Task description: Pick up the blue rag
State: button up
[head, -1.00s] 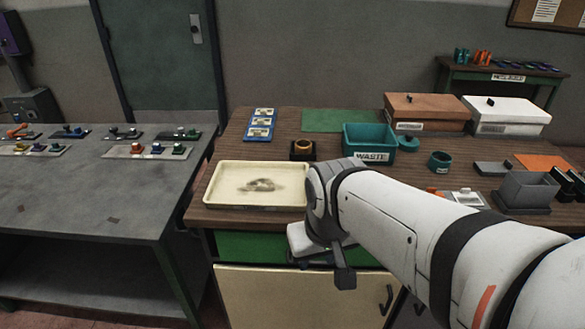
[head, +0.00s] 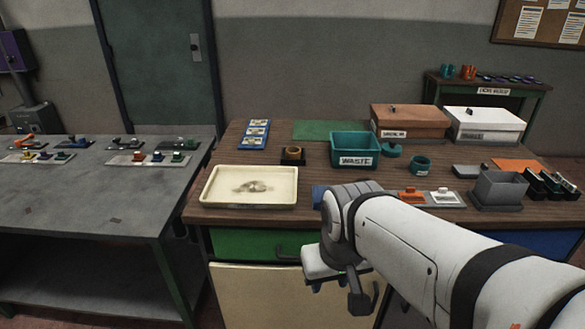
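A small blue patch (head: 319,196) shows on the brown worktop just left of my arm's wrist in the head view. My arm covers the rest of it, so I cannot tell whether it is the blue rag. No other cloth is clearly in view. My gripper (head: 332,284) points down in front of the worktop's front edge, by the drawer fronts. It is apart from the blue patch. Its fingers are small and partly hidden, so their opening is unclear.
A cream tray (head: 216,198) with a grey-brown smear sits left of my arm. Behind are a teal WASTE bin (head: 355,160), a brown box (head: 409,121) and a white box (head: 485,125). A grey open box (head: 499,189) stands right. A grey table (head: 90,205) is at left.

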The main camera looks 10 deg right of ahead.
aim_at(318, 191)
jog(key=i, duration=0.85)
jog(key=u, duration=0.05)
